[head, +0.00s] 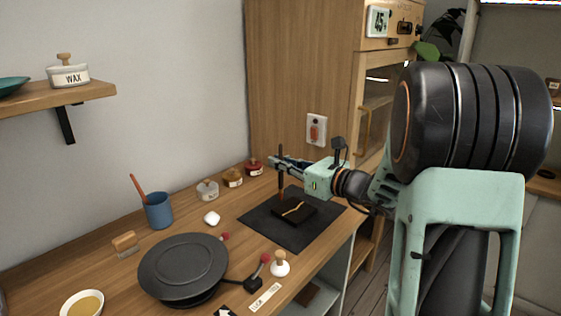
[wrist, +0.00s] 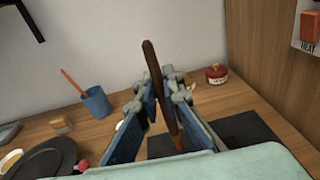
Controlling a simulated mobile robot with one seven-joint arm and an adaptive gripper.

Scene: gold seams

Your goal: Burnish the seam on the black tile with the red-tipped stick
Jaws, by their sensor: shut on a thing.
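The black tile (head: 306,217) lies on a dark mat (head: 258,226) on the counter, with a gold seam (head: 292,209) across its top. My gripper (head: 280,163) is above the tile's left part, shut on an upright brown stick (head: 281,184). The stick's lower part looks orange-brown.
A black turntable (head: 183,266) stands at the front left, with red-knobbed parts beside it. A blue cup (head: 158,211) holds an orange-red handled tool. Small jars (head: 233,178) line the back. A white stamp-like piece (head: 280,264) stands near the front edge. A wooden cabinet rises behind.

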